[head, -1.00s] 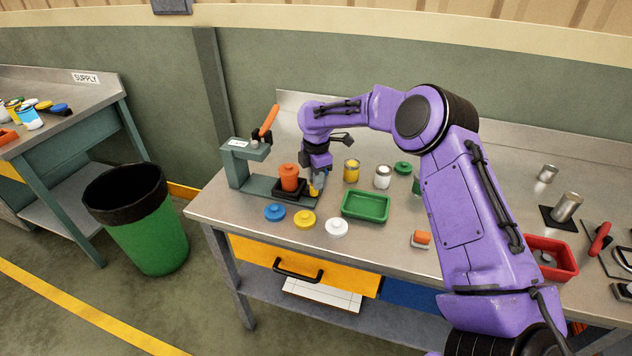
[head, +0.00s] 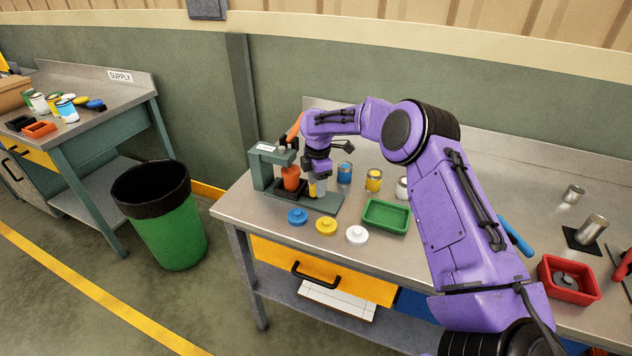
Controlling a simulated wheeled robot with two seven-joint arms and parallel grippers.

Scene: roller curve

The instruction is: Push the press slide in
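The press (head: 262,167) is a grey-green frame at the left end of the workbench, with an orange lever (head: 294,130) on top. Its black slide holder (head: 285,191) carries an orange can (head: 291,178), which stands upright close to the press column, near the right edge of the press head. The press's base plate (head: 325,203) shows bare to the right. My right gripper (head: 317,188) points down just right of the can and holder, touching or very near them. Its small fingers are too unclear to tell open from shut. My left gripper is out of view.
Blue (head: 297,216), yellow (head: 326,226) and white (head: 357,236) lids lie in front of the press. A green tray (head: 386,215) and several paint cans (head: 374,180) stand to the right. A red bin (head: 568,281) is far right. A green waste bin (head: 165,215) stands left of the bench.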

